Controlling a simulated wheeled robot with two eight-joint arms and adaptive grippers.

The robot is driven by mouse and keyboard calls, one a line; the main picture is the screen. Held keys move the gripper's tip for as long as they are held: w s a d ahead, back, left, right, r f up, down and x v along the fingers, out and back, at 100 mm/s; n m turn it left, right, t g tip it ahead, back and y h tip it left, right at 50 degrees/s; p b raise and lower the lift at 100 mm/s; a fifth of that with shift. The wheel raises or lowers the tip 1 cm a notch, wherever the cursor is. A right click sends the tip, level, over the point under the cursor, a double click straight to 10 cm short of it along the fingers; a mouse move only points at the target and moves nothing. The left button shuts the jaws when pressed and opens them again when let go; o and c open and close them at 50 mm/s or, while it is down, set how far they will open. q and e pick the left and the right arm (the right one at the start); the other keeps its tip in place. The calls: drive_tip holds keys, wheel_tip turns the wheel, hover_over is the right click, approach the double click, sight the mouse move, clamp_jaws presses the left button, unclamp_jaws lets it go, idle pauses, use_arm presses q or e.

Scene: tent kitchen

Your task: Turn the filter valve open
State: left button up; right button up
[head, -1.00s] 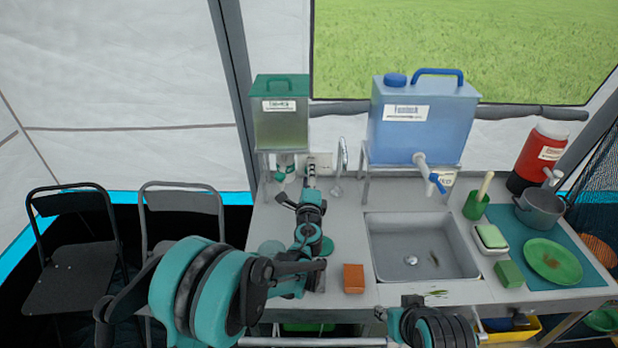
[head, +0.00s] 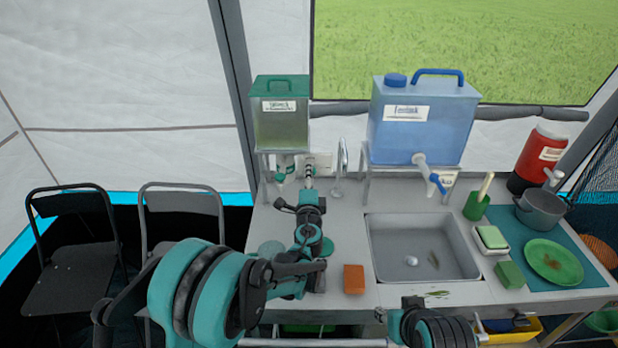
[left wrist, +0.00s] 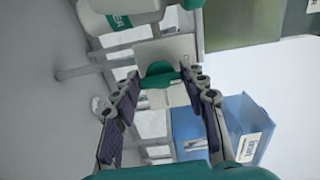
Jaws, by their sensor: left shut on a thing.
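The water filter is a tank with a green lid (head: 281,112) on a stand at the back left of the counter. Its green valve handle (left wrist: 160,74) shows between my left fingertips in the left wrist view. My left gripper (left wrist: 160,80) is shut on this handle, one finger at each side. In the head view the left gripper (head: 309,172) reaches up to just right of the green and white fitting under the tank, and the grip itself is too small to make out. Part of my right arm shows at the bottom edge, with no right fingers visible.
A blue water tank (head: 423,118) with a blue-handled tap stands right of the filter, also in the left wrist view (left wrist: 243,122). A thin faucet (head: 340,168) rises between them. The sink (head: 393,276), a brown block (head: 353,279) and a green plate (head: 554,261) lie nearer.

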use_arm(q)
drive_tip(key=o, duration=1.2)
drive_tip(key=shift+c, duration=0.2)
drive_tip(key=s, duration=1.2)
